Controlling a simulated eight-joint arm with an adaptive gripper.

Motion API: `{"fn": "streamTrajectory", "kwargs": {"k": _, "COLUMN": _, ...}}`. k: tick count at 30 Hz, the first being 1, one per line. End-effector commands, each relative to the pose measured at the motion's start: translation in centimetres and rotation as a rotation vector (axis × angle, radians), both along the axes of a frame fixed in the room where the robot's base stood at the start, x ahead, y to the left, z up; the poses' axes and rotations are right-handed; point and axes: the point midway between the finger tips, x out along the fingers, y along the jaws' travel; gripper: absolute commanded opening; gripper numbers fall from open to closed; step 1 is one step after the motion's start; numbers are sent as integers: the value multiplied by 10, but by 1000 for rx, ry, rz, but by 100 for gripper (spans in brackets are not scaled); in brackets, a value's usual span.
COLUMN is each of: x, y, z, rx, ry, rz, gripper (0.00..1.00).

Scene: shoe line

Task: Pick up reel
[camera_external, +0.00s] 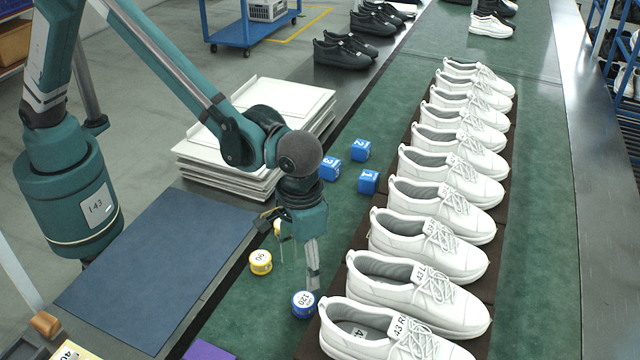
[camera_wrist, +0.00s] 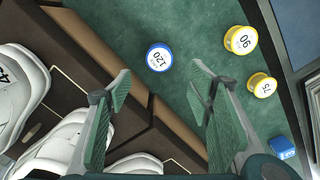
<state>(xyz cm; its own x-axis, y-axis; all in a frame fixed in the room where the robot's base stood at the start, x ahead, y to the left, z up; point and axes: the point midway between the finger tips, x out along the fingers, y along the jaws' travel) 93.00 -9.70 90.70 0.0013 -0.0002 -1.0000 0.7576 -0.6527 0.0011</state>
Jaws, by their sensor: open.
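A blue reel with a white top marked 120 (camera_external: 303,304) lies flat on the green belt, close to the white shoe row. In the wrist view this blue reel (camera_wrist: 159,58) shows just ahead of the fingertips, between their lines. A yellow reel marked 90 (camera_external: 260,262) lies left of it; it also shows in the wrist view (camera_wrist: 240,40). A second yellow reel, marked 75 (camera_wrist: 262,85), is mostly hidden behind my gripper in the external view. My gripper (camera_external: 292,255) points down above the belt, open and empty, its fingers (camera_wrist: 162,88) wide apart and touching no reel.
White shoes (camera_external: 430,235) stand in a row on dark boards to the right. Several blue cubes (camera_external: 368,182) lie behind my gripper. A stack of white boards (camera_external: 275,100) and a dark blue mat (camera_external: 160,265) are to the left.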

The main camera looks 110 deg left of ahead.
Motion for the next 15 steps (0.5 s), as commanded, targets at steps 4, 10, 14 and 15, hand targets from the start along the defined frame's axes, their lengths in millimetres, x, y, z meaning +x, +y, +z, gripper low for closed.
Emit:
{"fn": "streamTrajectory", "kwargs": {"k": 4, "x": 1, "y": 0, "z": -2, "rx": 1, "ry": 2, "rz": 2, "gripper": 52}}
{"fn": "streamTrajectory", "kwargs": {"k": 10, "x": 1, "y": 0, "z": -2, "rx": 0, "ry": 1, "rz": 2, "gripper": 52}}
{"fn": "streamTrajectory", "kwargs": {"k": 14, "x": 1, "y": 0, "z": -4, "rx": 0, "ry": 1, "rz": 2, "gripper": 52}}
{"fn": "streamTrajectory", "kwargs": {"k": 15, "x": 1, "y": 0, "z": -6, "rx": 0, "ry": 1, "rz": 2, "gripper": 52}}
